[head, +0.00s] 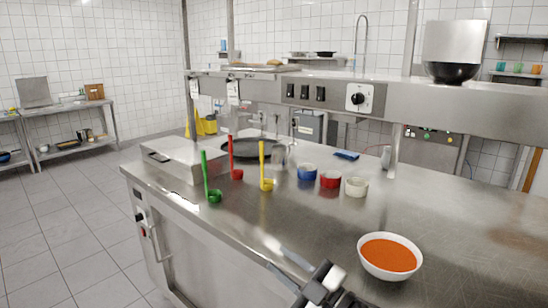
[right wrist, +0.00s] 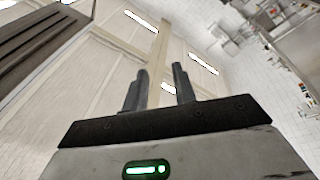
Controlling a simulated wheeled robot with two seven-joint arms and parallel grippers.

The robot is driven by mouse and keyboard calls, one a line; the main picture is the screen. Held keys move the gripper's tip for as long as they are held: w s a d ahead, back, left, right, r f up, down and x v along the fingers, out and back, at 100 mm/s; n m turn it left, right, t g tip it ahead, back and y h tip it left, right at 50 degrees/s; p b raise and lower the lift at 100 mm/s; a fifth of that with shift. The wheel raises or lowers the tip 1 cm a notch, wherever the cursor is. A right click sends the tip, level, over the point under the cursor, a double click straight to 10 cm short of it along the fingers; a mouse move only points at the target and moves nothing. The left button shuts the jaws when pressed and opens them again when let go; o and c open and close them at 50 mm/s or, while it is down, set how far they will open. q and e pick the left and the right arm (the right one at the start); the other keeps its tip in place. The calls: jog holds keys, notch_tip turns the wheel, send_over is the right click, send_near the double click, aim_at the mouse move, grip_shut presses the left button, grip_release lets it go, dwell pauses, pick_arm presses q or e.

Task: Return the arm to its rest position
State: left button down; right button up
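My right gripper (head: 322,284) shows at the bottom middle of the head view, in front of the counter's near edge and left of the white bowl. In the right wrist view its two dark fingers (right wrist: 158,88) stand apart with nothing held between them. They point up toward the ceiling and wall, and a pale beam seen between them is background. The rest of my right arm is mostly out of view. My left gripper is in neither view.
The steel counter (head: 460,225) holds a white bowl of orange soup (head: 389,254) close to my right gripper. Green (head: 214,195), red (head: 236,173) and yellow (head: 267,183) ladles and small blue, red and white bowls stand farther back. Tiled floor (head: 70,240) is clear at left.

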jog(key=s+d+f+m+g+h, duration=0.1)
jog(key=s+d+f+m+h, duration=0.3)
jog(key=s+f, duration=0.4)
jog(key=s+d+f+m+g+h, duration=0.1)
jog(key=s+d+f+m+h, duration=0.4)
jog(key=s+f+m, duration=0.2)
jog(key=s+d+f+m+g+h, duration=0.1)
jog(key=s+d+f+m+h, duration=0.3)
jog(key=s+f, duration=0.5)
jog(key=shift+s+d+f+m, duration=0.15)
jog(key=shift+d+f+m, duration=0.05)
jog(key=shift+f+m, duration=0.6)
jog(key=shift+r, duration=0.1)
